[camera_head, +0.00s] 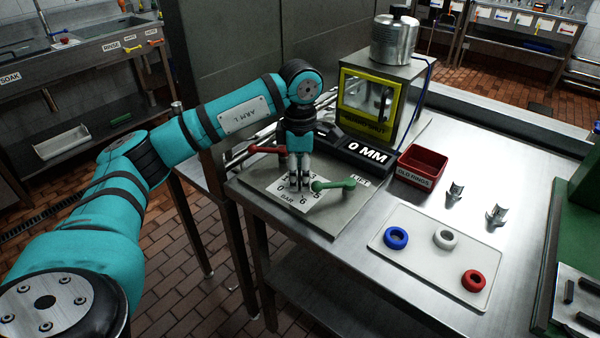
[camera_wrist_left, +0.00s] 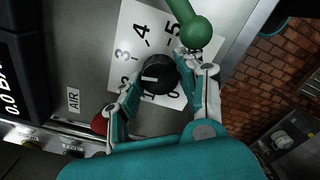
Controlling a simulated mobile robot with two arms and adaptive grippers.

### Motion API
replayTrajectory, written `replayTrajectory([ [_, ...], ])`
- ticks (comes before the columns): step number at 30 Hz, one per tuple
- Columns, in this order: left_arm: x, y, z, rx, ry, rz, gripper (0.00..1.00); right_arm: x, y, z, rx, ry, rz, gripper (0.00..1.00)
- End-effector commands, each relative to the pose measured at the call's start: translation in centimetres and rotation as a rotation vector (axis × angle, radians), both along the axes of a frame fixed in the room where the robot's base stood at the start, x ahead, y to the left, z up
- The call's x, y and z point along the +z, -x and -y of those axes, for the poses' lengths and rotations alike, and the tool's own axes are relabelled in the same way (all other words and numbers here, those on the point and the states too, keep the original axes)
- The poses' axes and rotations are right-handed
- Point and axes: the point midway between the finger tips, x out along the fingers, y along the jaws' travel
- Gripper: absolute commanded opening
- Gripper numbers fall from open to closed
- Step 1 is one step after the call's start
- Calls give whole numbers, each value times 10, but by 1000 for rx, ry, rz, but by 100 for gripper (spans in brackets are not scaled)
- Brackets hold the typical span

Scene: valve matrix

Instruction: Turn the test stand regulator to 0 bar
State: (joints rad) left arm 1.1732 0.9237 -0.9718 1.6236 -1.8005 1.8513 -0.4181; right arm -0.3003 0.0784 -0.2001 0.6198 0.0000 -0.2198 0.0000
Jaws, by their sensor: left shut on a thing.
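The regulator is a round black knob (camera_wrist_left: 157,72) on a white dial plate (camera_wrist_left: 122,22) with printed numbers, seen in the left wrist view. A short white mark on the knob points left, roughly toward the 2. In the head view the dial plate (camera_head: 312,205) lies on the test stand, and the knob is mostly hidden by my gripper. My left gripper (camera_head: 299,186) reaches down over the dial from above. Its two fingers (camera_wrist_left: 157,76) are shut on the knob from either side. My right gripper is in neither view.
A green LIFT lever (camera_head: 334,185) stands close right of the gripper; a red lever (camera_head: 266,149) is at its left. A red ring bin (camera_head: 421,166) and white tray (camera_head: 430,268) with coloured rings are further right.

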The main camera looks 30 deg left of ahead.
Motion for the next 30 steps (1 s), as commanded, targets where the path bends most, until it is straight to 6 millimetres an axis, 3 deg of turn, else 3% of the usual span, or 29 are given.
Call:
replayTrajectory([
  [13,2,-1,-1,11,0,4,5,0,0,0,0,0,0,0],
  [14,2,-1,-1,11,0,4,40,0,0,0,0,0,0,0],
  [18,1,-1,-1,10,-1,3,58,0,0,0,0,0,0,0],
  [30,8,-1,0,9,0,2,61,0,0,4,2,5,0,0],
])
